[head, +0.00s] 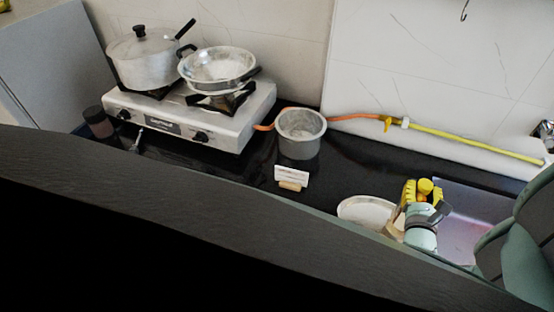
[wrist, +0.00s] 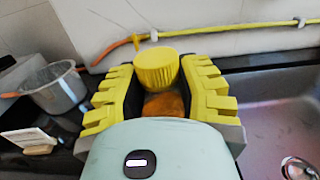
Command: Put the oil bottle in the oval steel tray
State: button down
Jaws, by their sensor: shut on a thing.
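The oil bottle has a ribbed yellow cap (wrist: 157,68) and an orange-brown body (wrist: 165,104). My gripper (wrist: 158,90), with yellow ridged fingers, is shut on it, one finger on each side. In the head view the bottle's yellow cap (head: 425,186) shows between the fingers, and most of its body is hidden. The oval steel tray (head: 366,211) lies on the black counter just left of my gripper in the head view. Its front edge is cut off by a dark surface. I cannot make out the tray in the wrist view.
A steel pot (head: 301,134) and a small card on a stand (head: 291,178) are left of the tray. The stove (head: 190,115) carries a lidded pot and a pan. A sink (head: 475,215) lies right of my gripper. A yellow-orange hose (head: 460,141) runs along the wall.

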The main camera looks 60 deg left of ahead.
jog(key=shift+f, duration=0.55)
jog(key=shift+b, duration=0.3)
jog(key=shift+f, duration=0.15)
jog(key=c, duration=0.7)
grip_release()
jog(key=shift+o, duration=0.2)
